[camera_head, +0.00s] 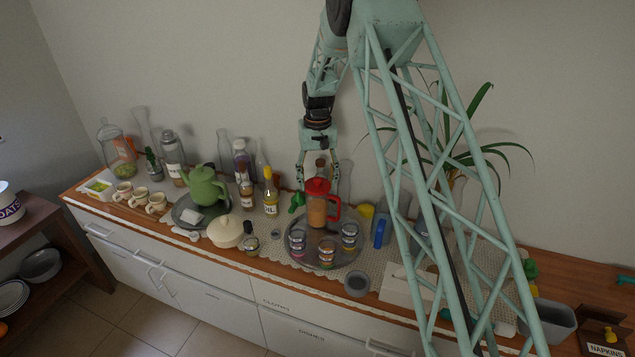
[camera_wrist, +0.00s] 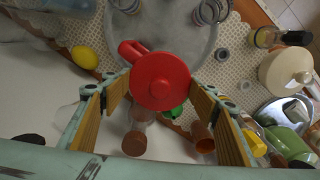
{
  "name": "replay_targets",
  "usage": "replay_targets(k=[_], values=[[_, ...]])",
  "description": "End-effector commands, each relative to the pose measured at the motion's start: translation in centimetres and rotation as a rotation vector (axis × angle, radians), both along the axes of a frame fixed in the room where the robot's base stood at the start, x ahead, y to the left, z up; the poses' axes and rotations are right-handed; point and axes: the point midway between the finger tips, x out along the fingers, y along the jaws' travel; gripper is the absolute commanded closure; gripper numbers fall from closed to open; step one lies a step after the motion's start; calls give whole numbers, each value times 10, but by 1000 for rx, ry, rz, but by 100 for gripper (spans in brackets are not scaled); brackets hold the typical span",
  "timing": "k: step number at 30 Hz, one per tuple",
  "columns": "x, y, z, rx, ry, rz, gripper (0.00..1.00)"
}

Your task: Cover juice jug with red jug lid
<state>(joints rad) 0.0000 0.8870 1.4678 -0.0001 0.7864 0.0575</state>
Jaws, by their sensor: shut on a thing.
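The juice jug (camera_head: 317,213) stands upright on a round metal tray (camera_head: 297,253), with orange juice inside and a red handle (camera_head: 335,206) on its right. The red jug lid (camera_head: 318,186) is at the jug's mouth, level and lined up with it; I cannot tell whether it is fully seated. My gripper (camera_head: 318,179) points down over the jug, shut on the lid. In the wrist view, the round lid (camera_wrist: 161,81) with its centre knob lies between my fingers (camera_wrist: 158,92). It hides the jug's body there, while the red handle (camera_wrist: 131,50) shows beside it.
Several small jars (camera_head: 297,241) stand on the tray in front of the jug. An oil bottle (camera_head: 270,196) and a green teapot (camera_head: 204,186) stand to the left. A blue item (camera_head: 380,232) and a yellow lemon (camera_head: 366,211) are to the right. A grey cup (camera_head: 357,284) is at the front edge.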

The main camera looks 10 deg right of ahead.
Motion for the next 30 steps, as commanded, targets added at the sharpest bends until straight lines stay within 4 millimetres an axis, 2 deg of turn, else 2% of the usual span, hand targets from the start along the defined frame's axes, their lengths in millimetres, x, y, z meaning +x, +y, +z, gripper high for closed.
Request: replay_targets(k=[10,11,16,30], values=[[0,0,-4,0,0,0,56],[0,0,-4,0,0,0,44],[0,0,-4,0,0,0,30],[0,0,0,0,0,0,30]])
